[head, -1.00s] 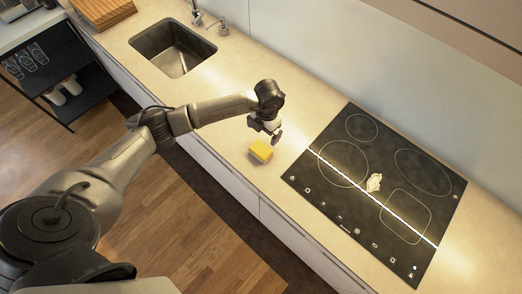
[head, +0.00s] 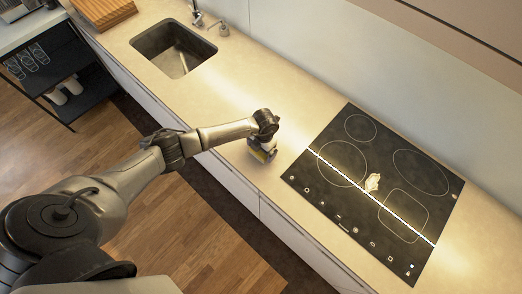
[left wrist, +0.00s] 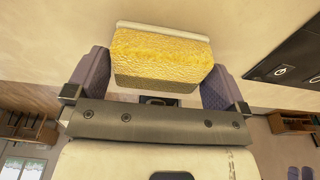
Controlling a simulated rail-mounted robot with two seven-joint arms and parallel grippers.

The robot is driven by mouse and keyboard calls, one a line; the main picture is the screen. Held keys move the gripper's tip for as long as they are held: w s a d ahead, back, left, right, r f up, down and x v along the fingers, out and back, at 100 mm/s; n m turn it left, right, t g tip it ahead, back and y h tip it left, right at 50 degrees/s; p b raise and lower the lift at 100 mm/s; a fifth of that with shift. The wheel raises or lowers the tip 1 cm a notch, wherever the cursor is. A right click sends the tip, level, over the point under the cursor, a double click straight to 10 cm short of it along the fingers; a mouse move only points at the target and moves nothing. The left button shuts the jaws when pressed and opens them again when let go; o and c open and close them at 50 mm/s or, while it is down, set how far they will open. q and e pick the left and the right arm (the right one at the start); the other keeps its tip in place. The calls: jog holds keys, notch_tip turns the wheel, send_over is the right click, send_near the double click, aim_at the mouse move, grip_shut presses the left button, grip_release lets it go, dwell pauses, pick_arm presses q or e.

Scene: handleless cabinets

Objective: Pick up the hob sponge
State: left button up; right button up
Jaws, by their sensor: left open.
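The yellow sponge (left wrist: 160,55) lies on the countertop left of the hob. In the head view only a bit of the sponge (head: 262,155) shows under my left gripper (head: 262,152), which hides the rest. In the left wrist view the sponge is between the two purple-grey fingers of my left gripper (left wrist: 161,80), one at each side. The gripper is open around it; I cannot tell whether the fingers touch it. My right gripper is not in view.
The countertop (head: 225,85) between sink and hob is clear.

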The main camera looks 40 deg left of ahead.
pick_arm(q)
jog(key=shift+f, duration=0.4)
jog(key=shift+c, duration=0.5)
jog(key=c, duration=0.5)
jog(key=shift+r, duration=0.15)
jog(key=shift+r, duration=0.6)
notch_tip(320, 180, up, 3)
jog(key=shift+f, duration=0.1)
jog(key=d+r, duration=0.2)
jog(key=d, duration=0.2)
jog(key=w+d+r+b, duration=0.1)
jog(key=d+r, duration=0.1)
jog(key=d, duration=0.1)
jog(key=d+r+b, duration=0.1)
jog(key=d+r, duration=0.1)
jog(key=d, duration=0.2)
jog(key=shift+w+d+r, duration=0.3)
jog(key=shift+w+r, duration=0.1)
